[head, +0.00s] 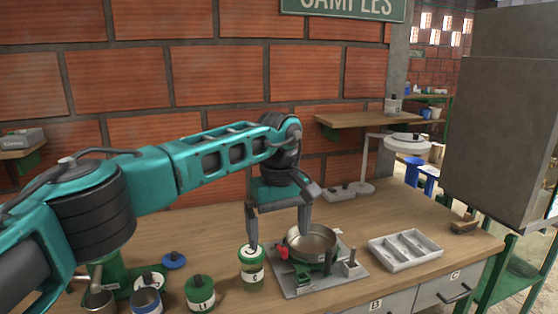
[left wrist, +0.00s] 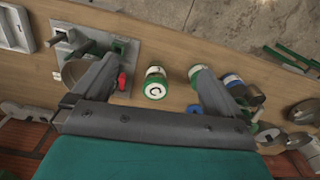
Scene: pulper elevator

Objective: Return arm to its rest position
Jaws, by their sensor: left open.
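My left arm reaches in from the left over the workbench. Its left gripper (head: 279,238) is open and empty, pointing down, with one finger in front of the lid of a green-labelled jar (head: 251,274) and the other by a metal pan (head: 311,243). In the left wrist view the open gripper (left wrist: 156,72) has that jar, marked C (left wrist: 155,83), showing between its fingers, not gripped. I cannot tell whether a finger touches the jar or pan. My right gripper is not in view.
The pan sits on a grey base plate (head: 340,278) with a red knob. A grey divided tray (head: 405,250) lies to the right. Another green jar (head: 200,294), cups and a blue lid (head: 175,260) stand at left. A large grey box (head: 500,120) hangs at right.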

